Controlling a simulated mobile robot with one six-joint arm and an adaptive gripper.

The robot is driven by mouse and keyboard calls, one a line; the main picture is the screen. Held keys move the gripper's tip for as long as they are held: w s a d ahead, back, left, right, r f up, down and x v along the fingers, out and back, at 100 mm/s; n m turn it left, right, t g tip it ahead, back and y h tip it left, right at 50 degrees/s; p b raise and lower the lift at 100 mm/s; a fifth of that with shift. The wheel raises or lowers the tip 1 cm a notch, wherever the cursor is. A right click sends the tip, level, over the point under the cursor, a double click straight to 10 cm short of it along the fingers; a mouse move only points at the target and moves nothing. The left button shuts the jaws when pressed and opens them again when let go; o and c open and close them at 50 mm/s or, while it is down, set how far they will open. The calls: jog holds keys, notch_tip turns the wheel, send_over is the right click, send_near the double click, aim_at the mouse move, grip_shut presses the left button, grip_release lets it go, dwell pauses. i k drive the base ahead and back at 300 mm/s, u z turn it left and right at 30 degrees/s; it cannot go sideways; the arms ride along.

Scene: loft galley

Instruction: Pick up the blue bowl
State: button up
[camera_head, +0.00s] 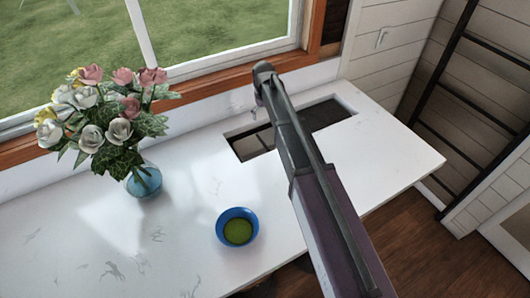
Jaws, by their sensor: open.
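The blue bowl (223,238) stands upright on the white countertop, near its front edge and left of my arm. A round green patch fills the bottom of the bowl; I cannot tell whether it is contents or the bowl's inside. My arm reaches up from the bottom right across the counter, apart from the bowl in the picture. I cannot make out my gripper in this view. Nothing covers the bowl.
A blue glass vase (144,182) of pink and white flowers stands left of the bowl. A sink opening (252,144) lies behind my arm. The white countertop (185,240) is clear around the bowl. A dark ladder (470,97) stands at the right.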

aim_at(237, 226)
jog(key=z, duration=0.05)
jog(key=k, duration=1)
jog(key=u, duration=0.05)
